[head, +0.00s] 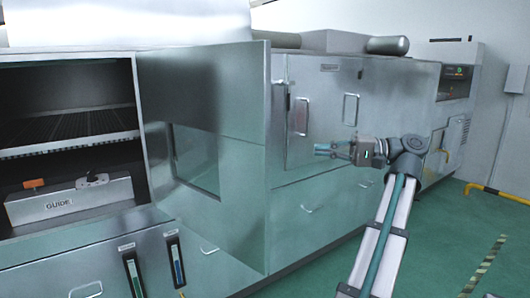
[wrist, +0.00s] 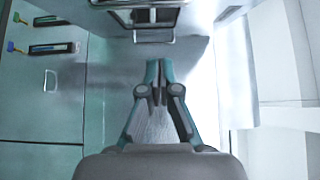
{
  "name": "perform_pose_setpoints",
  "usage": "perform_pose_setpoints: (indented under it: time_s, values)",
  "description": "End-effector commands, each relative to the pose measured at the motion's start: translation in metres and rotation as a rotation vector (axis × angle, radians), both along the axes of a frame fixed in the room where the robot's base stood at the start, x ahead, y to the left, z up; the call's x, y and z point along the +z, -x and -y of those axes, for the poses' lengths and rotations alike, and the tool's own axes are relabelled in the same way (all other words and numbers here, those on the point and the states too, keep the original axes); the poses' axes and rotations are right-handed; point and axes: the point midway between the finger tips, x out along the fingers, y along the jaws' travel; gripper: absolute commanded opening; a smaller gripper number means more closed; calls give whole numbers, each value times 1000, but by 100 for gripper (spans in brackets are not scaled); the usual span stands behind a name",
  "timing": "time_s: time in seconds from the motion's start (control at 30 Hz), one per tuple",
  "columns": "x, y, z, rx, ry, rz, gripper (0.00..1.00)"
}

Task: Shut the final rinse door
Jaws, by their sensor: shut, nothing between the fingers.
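A large steel door (head: 241,105) with a window (head: 196,158) stands swung open, out from the machine front, beside an open chamber (head: 65,88). I cannot read a label naming it as the final rinse door. My gripper (head: 320,150) is to the right of this door in the head view, pointing left, shut and empty. The fingers look apart from the handle; the exact gap is unclear.
A guide box (head: 65,204) marked GUIDE sits in the chamber below a rack (head: 70,130). Shut panels with handles (head: 350,109) line the machine to the right. Two gauges (head: 133,272) show low on the front. Green floor (head: 430,245) is free at right; a yellow rail (head: 495,192) stands beyond.

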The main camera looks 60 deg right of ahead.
Motion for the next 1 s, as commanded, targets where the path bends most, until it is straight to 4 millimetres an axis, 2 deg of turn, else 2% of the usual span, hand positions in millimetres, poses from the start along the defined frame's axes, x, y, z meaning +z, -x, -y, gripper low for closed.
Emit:
perform_pose_setpoints:
  time_s: [0.87,1.0]
  values:
    - [5,-21,-13,0,-2,-2,0]
    - [5,-23,-10,-2,-3,-1,0]
